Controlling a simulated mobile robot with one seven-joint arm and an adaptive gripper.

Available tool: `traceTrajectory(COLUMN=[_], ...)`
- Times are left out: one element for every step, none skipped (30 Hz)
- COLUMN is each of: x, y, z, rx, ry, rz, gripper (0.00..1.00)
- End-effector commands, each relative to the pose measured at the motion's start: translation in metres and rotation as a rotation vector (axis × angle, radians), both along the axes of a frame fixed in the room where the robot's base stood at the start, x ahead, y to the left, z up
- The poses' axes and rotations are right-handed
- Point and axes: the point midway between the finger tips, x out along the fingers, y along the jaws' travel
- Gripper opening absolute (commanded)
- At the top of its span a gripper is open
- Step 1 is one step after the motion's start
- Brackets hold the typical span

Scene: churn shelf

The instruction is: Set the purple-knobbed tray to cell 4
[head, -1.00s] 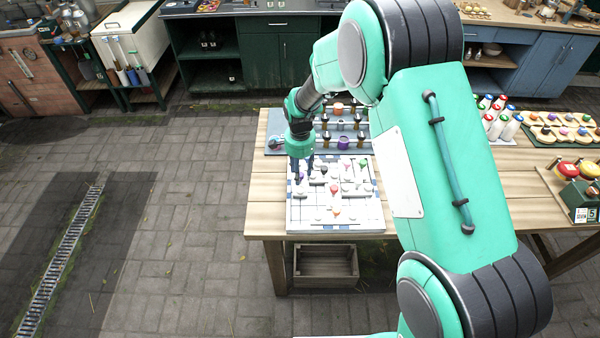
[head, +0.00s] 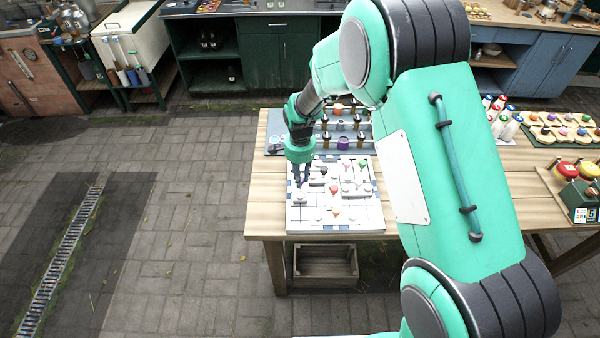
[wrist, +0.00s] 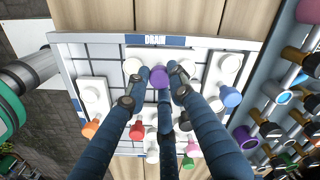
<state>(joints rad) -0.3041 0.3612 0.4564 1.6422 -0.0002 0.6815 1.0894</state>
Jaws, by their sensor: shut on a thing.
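The purple knob (wrist: 158,79) shows between my fingers in the wrist view. Its white tray (wrist: 150,54) lies at the board's top edge there, with a white knob on either side of the purple one. My gripper (wrist: 158,88) is shut on the purple knob. In the head view, my gripper (head: 299,184) is over the left part of the pale board (head: 335,228), and the fingers hide the purple knob. The board has dark grid lines. I cannot read any cell numbers, so I cannot tell which cell is 4.
Other white trays with orange (wrist: 91,129), blue (wrist: 230,97), red (wrist: 137,131) and green (wrist: 188,163) knobs stand around on the board. A rack (head: 345,140) of jars stands behind it. Bottles (head: 500,115) stand to the right. The table's left edge is close.

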Motion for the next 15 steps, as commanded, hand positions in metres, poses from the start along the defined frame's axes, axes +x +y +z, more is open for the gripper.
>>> traceTrajectory(x=[-0.009, -0.014, -0.02, -0.025, -0.031, -0.037, -0.043, -0.048, -0.054, -0.059, -0.065, -0.072, -0.077, -0.082, -0.087], y=[0.0, 0.0, 0.0, 0.0, 0.0, 0.001, 0.001, 0.001, 0.001, 0.001, 0.001, 0.001, 0.001, 0.001, 0.001], z=[0.001, 0.001, 0.002, 0.002, 0.002, 0.002, 0.002, 0.002, 0.002, 0.002, 0.002, 0.002, 0.002, 0.002, 0.002], rx=[0.0, -0.001, 0.001, 0.0, 0.001, 0.0, 0.0, 0.0, 0.0, 0.0, 0.001, 0.0, 0.001, 0.0, 0.0], ry=[0.001, 0.002, 0.001, 0.0, 0.001, 0.001, 0.001, 0.001, 0.0, 0.0, 0.001, 0.001, 0.001, 0.0, 0.0], rz=[0.001, 0.001, 0.0, 0.0, 0.0, 0.0, 0.001, 0.001, 0.001, 0.001, 0.002, 0.001, 0.001, 0.001, 0.0], gripper=[0.0, 0.0, 0.0, 0.0, 0.0, 0.0, 0.0, 0.0, 0.0, 0.0, 0.0, 0.0, 0.0, 0.0, 0.0])
